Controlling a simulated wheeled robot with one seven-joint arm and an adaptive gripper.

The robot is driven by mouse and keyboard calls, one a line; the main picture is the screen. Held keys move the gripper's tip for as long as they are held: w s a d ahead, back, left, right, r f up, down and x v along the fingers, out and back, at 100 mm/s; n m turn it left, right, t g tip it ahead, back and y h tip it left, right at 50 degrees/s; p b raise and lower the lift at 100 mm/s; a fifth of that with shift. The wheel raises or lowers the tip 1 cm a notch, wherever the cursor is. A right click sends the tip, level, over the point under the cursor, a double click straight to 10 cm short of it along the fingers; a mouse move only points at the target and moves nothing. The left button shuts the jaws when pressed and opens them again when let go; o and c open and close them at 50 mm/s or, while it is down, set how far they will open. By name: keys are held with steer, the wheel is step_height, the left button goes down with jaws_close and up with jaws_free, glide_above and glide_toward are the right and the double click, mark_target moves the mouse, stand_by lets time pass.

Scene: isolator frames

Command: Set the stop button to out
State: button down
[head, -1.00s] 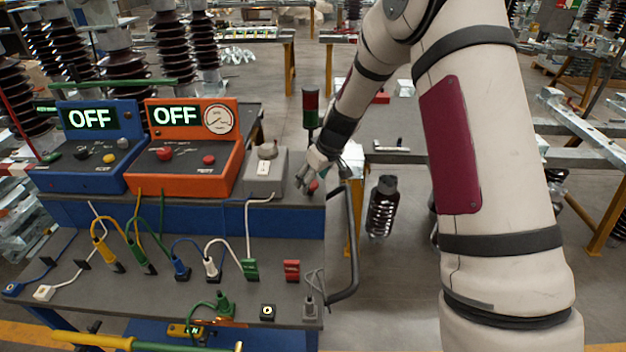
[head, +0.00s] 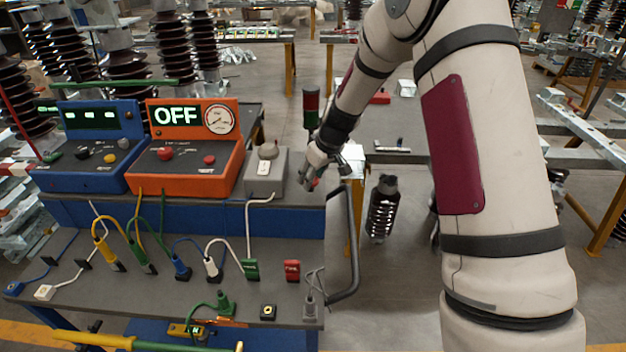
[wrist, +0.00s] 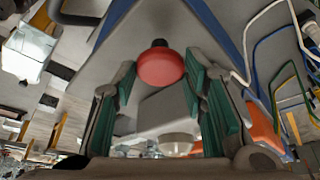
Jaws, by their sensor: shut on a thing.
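The stop button (wrist: 160,67) is a round red knob on a dark stem. In the wrist view it sits between the green pads of my gripper (wrist: 160,76), which is shut on it. In the head view my gripper (head: 311,184) is at the right end of the bench's upper shelf, just right of the grey box (head: 265,174). Only a bit of the red button (head: 315,183) shows there, the rest being hidden by the fingers. How far out the button stands is not clear.
A blue unit (head: 88,180) with a lit display and an orange unit (head: 185,182) reading OFF stand to the left. Several cables and plugs cover the lower shelf (head: 130,300). A curved dark rail (head: 352,245) runs along the bench's right end.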

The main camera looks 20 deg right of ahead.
steer(key=c, duration=1)
jaws_free()
steer(key=shift+r, duration=0.15)
steer(key=shift+r, duration=0.1)
steer(key=v, duration=1.1)
steer(key=shift+s+d+r, duration=0.1)
steer(key=shift+s+r, duration=0.1)
steer(key=shift+r, duration=0.15)
steer(key=s+a+r+m+h, duration=0.1)
steer(key=s+a+r+m, duration=0.15)
steer(key=s+r, duration=1.15)
steer(key=s+m, duration=0.1)
steer(key=s, duration=0.5)
steer(key=s+r+m+t, duration=0.1)
steer(key=s, duration=0.6)
steer(key=s+m+h, duration=0.1)
steer(key=s, duration=0.5)
steer(key=shift+s+d+r+t, duration=0.15)
steer(key=shift+s+t, duration=0.15)
steer(key=shift+s, duration=0.05)
